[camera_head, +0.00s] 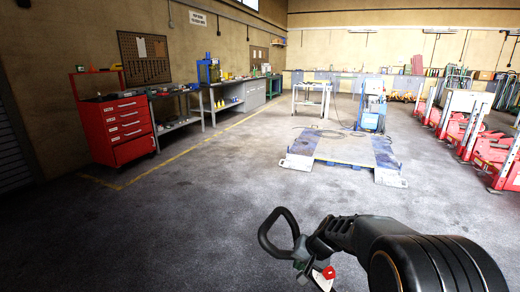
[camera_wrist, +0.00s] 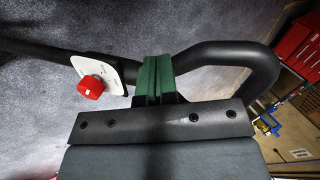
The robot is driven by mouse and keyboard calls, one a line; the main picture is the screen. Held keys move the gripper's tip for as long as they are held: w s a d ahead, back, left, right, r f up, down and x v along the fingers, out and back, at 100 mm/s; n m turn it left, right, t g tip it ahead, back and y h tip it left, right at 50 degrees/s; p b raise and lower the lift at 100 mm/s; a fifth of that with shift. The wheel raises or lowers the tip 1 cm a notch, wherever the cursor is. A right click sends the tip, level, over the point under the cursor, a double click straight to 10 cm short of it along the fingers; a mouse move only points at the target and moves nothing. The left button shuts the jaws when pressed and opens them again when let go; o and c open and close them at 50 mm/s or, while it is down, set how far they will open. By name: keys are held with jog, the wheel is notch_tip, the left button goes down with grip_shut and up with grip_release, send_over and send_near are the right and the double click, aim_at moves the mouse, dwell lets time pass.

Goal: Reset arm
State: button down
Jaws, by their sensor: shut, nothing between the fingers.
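My gripper (camera_wrist: 156,72) shows in the wrist view with its two green fingers pressed together and nothing between them. In the head view my gripper (camera_head: 303,256) is at the lower middle, at the end of my black arm. A black looped handle (camera_head: 264,236) is right by the fingertips; its bent tube (camera_wrist: 268,68) passes close to the fingers in the wrist view. Whether the fingers touch it I cannot tell. A white plate (camera_wrist: 104,66) with a red knob (camera_wrist: 91,87) is beside the fingers. The knob (camera_head: 329,272) also shows below my gripper in the head view.
A red tool cabinet (camera_head: 122,128) and workbenches (camera_head: 235,92) line the left wall. A low grey-blue platform (camera_head: 345,150) lies on the floor ahead. Red-and-white lifting equipment (camera_head: 470,125) stands at the right. The grey floor between is clear.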

jog(key=s+d+r+n+h+p, duration=0.2)
jog(key=s+r+p, duration=0.3)
jog(key=s+r, duration=0.4)
jog(key=s+d+r+n+h+p, duration=0.1)
jog(key=s+r+n+h+p, duration=0.1)
jog(key=s+r+p, duration=0.4)
jog(key=s+r, duration=0.3)
jog(key=r, duration=0.4)
jog(key=shift+s+d+r+t+h+p, duration=0.15)
jog(key=shift+d+r+t+h+p, duration=0.15)
jog(key=shift+d+r+t, duration=0.1)
jog(key=shift+d, duration=0.1)
